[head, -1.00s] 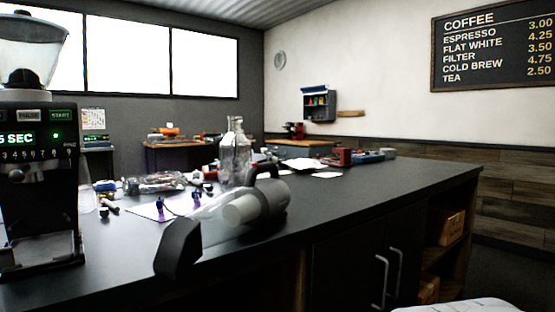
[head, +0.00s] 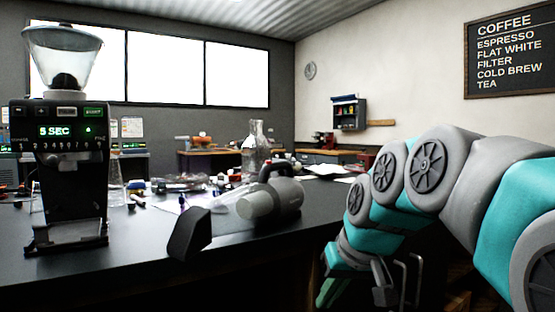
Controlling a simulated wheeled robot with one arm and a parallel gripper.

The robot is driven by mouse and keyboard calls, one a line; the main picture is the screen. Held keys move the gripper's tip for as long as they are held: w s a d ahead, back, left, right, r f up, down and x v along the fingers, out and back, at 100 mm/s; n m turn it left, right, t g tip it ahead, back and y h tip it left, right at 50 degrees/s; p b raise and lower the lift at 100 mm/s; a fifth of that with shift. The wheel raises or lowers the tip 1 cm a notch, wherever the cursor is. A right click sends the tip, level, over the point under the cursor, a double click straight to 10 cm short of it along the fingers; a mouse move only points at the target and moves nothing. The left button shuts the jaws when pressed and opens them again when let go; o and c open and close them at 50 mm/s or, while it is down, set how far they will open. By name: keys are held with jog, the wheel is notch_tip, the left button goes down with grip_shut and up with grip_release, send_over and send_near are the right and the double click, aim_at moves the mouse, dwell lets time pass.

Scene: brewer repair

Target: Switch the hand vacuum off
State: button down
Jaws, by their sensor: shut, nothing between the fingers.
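The hand vacuum (head: 270,203) lies on the dark counter in the head view, left of my arm.
A coffee grinder (head: 68,140) showing "5 SEC" stands at the left on the counter (head: 120,262). A glass bottle (head: 256,150) stands behind the vacuum. Several small parts lie loose behind the nozzle. The counter front between grinder and nozzle is clear.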

jog(key=w+a+r+n+t+y+b, duration=0.1)
jog(key=w+r, duration=0.3)
jog(key=r, duration=0.6)
jog(key=w+a+r+n+t+y+b, duration=0.2)
jog(key=w+r+t, duration=0.2)
jog(key=r, duration=0.6)
jog(key=w+a+r+n+t+y+b, duration=0.1)
jog(key=w+r, duration=0.3)
jog(key=r, duration=0.5)
jog(key=shift+w+a+r+t+y, duration=0.4)
jog(key=shift+a+t+y, duration=0.25)
jog(key=shift+t, duration=0.15)
jog(key=p, duration=0.2)
send_over(269, 162)
jog(key=s+d, duration=0.1)
notch_tip(269, 162, down, 2)
jog(key=shift+s+d+f+b, duration=0.1)
jog(key=shift+s+f+b, duration=0.05)
jog(key=shift+f+b, duration=0.4)
jog(key=shift+s+f+b, duration=0.1)
jog(key=shift+f+b, duration=0.25)
jog(key=shift+f, duration=1.3)
jog(key=shift+b, duration=0.3)
